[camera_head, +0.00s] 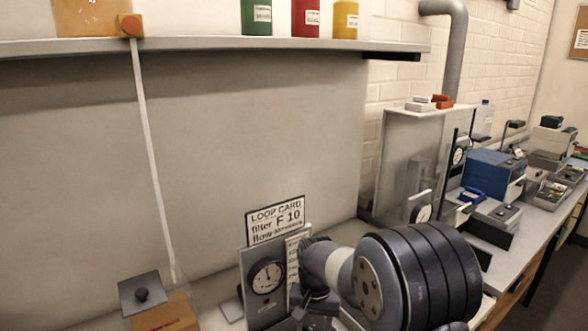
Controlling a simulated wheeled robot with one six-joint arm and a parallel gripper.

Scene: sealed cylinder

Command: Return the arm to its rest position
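My arm (420,275) reaches in from the bottom right, with a thick dark ringed joint and a pale grey link. The dark part at its far end, seemingly my gripper (318,303), is low over the bench, just right of a grey panel with a round dial gauge (267,278). Its fingers are small, dark and partly hidden by the arm, so I cannot tell whether they are open or shut, or whether they touch the panel. A white card headed "LOOP CARD filter F 10" (275,220) stands above the gauge.
A shelf (220,45) with green, red and yellow containers runs overhead. A clear-sided cabinet (405,160) and blue equipment (492,175) stand along the bench to the right.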

